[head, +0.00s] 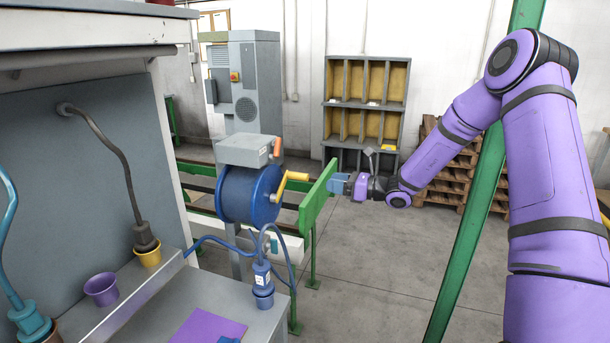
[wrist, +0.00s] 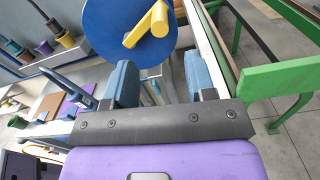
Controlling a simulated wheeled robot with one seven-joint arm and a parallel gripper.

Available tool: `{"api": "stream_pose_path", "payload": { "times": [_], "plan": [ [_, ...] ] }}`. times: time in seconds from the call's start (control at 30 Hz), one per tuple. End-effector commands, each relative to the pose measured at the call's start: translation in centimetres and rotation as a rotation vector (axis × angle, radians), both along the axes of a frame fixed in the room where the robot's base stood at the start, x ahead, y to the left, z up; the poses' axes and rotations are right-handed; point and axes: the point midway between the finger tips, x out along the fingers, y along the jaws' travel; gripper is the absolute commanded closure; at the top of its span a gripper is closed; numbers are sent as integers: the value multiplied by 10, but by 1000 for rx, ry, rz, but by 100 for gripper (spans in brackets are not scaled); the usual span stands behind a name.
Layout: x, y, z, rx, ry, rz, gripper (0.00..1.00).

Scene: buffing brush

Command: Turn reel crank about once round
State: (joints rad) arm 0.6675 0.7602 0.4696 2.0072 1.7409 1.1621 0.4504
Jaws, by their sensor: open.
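The blue reel (head: 246,194) stands beside the bench, under a grey box. Its yellow crank (head: 289,181) has an arm on the reel's right face and a handle pointing right. In the wrist view the blue reel disc (wrist: 105,28) fills the top middle, and the yellow crank (wrist: 148,27) lies ahead of the fingers, a little right of the middle. My gripper (head: 338,183) is to the right of the crank handle, apart from it. In the wrist view my gripper (wrist: 160,82) has two blue fingers spread wide with nothing between them.
The bench (head: 225,310) holds cups and a blue tool (head: 262,280) with a hose. A grey box with an orange lever (head: 277,147) sits above the reel.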

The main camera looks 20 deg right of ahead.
Motion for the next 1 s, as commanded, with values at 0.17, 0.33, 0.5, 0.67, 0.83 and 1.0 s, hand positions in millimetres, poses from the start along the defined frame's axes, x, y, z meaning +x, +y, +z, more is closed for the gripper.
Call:
{"api": "stream_pose_path", "payload": {
  "times": [0.17,0.33,0.5,0.67,0.83,1.0],
  "plan": [
    [2,7,0,-17,-21,0,49],
    [16,27,0,-15,-21,1,49],
    [35,52,0,-15,-21,2,49],
    [49,72,0,-15,-20,0,49],
    [59,84,0,-15,-20,0,49],
    [62,88,0,-16,-20,-1,49]
  ]
}}
